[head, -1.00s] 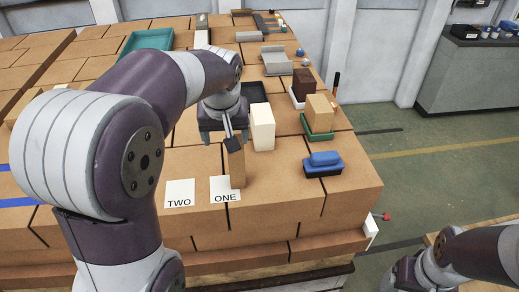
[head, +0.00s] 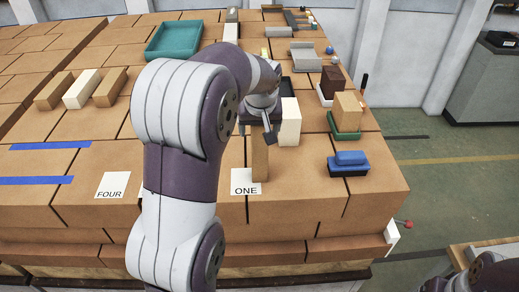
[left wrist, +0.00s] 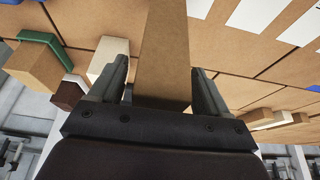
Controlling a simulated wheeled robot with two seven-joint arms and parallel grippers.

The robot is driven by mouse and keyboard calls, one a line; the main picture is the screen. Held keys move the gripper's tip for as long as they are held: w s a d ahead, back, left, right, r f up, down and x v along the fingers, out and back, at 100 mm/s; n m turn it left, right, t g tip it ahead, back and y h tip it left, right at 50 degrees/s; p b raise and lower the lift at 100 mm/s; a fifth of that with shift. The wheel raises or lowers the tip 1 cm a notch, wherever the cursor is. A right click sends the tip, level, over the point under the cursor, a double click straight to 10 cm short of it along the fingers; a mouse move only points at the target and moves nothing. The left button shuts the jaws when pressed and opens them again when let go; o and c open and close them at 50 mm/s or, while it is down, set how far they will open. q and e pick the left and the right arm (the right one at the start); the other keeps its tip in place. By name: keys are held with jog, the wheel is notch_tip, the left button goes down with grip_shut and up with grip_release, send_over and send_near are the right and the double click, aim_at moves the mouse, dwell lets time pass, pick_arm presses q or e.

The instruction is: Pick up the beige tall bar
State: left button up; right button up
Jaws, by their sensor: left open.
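The beige tall bar (head: 260,157) stands upright by the ONE card (head: 245,182) at the front of the brick-topped surface. My left gripper (head: 260,130) is at the bar's upper part, open. In the left wrist view the bar (left wrist: 163,50) rises between the two open fingers of my left gripper (left wrist: 160,90), with a gap visible on each side. A cream tall block (head: 290,122) stands just behind and to the right of the bar. My right gripper is out of view.
A blue block on a dark base (head: 349,164) lies to the right. A tan block (head: 347,111) sits in a green tray, with a brown block (head: 332,82) behind. Several long blocks (head: 82,89) lie at left. A FOUR card (head: 113,186) lies in front.

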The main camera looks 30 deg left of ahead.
pick_arm(q)
grip_shut()
